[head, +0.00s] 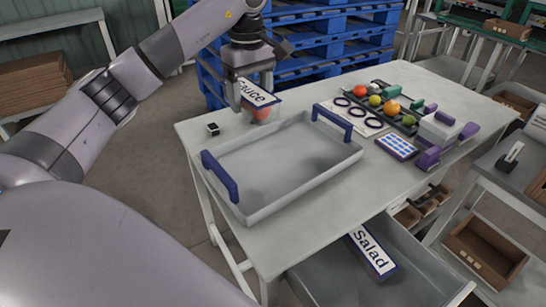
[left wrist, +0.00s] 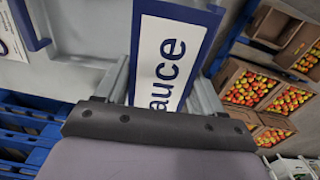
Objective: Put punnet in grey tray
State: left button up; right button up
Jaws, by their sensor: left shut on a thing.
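The grey tray (head: 300,187) is a shallow, empty tray with two blue handles on the grey table. Its corner and a blue handle show in the left wrist view (left wrist: 28,22). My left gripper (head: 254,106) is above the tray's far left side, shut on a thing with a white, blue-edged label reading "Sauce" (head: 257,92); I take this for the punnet. The label fills the space between the fingers in the left wrist view (left wrist: 170,55). A red round thing (head: 262,115) shows just under it. The fingers hide part of what is held. My right gripper is not in view.
A grey bin (head: 330,280) with a "Salad" label (head: 372,252) is in front, below.

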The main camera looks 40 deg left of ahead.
pick_arm(q)
notch_tip(320, 180, down, 15)
jog(key=shift+r+b, duration=0.1)
jog(key=shift+b, duration=1)
jog(key=shift+f, duration=2.35)
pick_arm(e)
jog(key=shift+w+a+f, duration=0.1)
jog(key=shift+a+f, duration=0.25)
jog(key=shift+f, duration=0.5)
pick_arm(q)
jog(key=shift+f, duration=0.1)
jog(key=o, duration=1.1)
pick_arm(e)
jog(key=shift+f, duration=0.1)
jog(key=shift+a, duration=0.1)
pick_arm(q)
notch_tip(320, 180, up, 12)
jog(key=shift+r, duration=0.1)
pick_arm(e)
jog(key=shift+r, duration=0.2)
